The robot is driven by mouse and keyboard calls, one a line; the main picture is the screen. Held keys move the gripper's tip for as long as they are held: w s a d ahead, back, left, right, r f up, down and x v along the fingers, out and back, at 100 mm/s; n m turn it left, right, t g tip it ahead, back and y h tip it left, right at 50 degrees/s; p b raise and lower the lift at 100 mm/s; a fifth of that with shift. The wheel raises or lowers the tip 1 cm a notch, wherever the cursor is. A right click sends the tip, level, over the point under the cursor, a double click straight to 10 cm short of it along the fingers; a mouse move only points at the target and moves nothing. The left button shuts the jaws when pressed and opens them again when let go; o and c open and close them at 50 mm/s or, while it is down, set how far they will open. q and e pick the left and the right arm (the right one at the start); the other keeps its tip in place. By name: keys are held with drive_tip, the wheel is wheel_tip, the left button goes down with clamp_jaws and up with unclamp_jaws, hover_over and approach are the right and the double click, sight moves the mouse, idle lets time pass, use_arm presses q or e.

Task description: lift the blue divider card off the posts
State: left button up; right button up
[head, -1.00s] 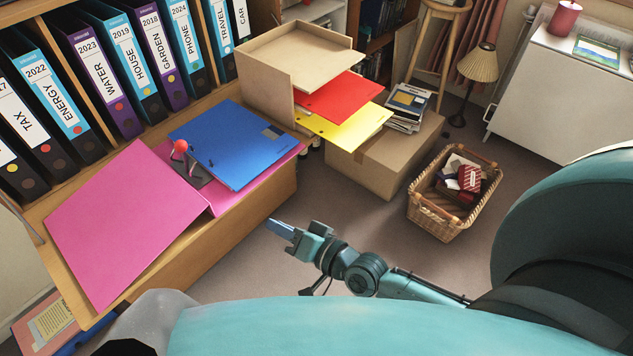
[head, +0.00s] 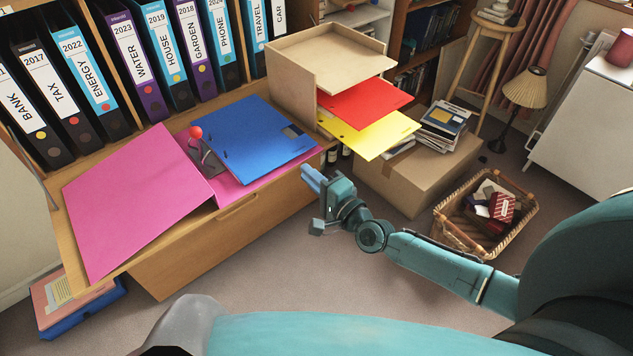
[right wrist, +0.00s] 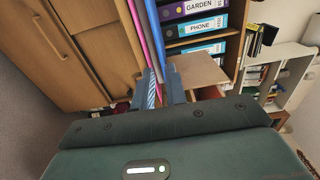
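The blue divider card (head: 252,138) lies on the right half of an open pink file (head: 140,190) on the bureau's wooden top. A dark metal mechanism with a red-knobbed lever (head: 195,132) sits at the card's left edge. The posts cannot be made out clearly. My right gripper (head: 312,179) is just in front of the card's right end, fingers pointing towards it. In the right wrist view the fingers (right wrist: 162,88) stand apart, with the blue card's edge (right wrist: 156,38) ahead of them; contact cannot be told. My left gripper is out of view.
Ring binders (head: 130,62) line the shelf behind. To the right are a wooden tray stack (head: 290,85) with red (head: 365,98) and yellow (head: 372,137) sheets, a cardboard box (head: 405,185) and a wicker basket (head: 460,238). Carpet is free in front of the bureau.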

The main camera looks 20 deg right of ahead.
sight(285, 155)
drive_tip(key=shift+b+x, duration=0.9)
drive_tip(key=shift+x, duration=2.35)
drive_tip(key=shift+w+a, duration=0.1)
drive_tip(key=shift+b+x, duration=0.45)
drive_tip(key=shift+x, duration=0.5)
drive_tip(key=shift+w+a+f, duration=0.1)
drive_tip(key=shift+w+a, duration=0.05)
drive_tip(key=shift+w, duration=0.2)
clamp_jaws()
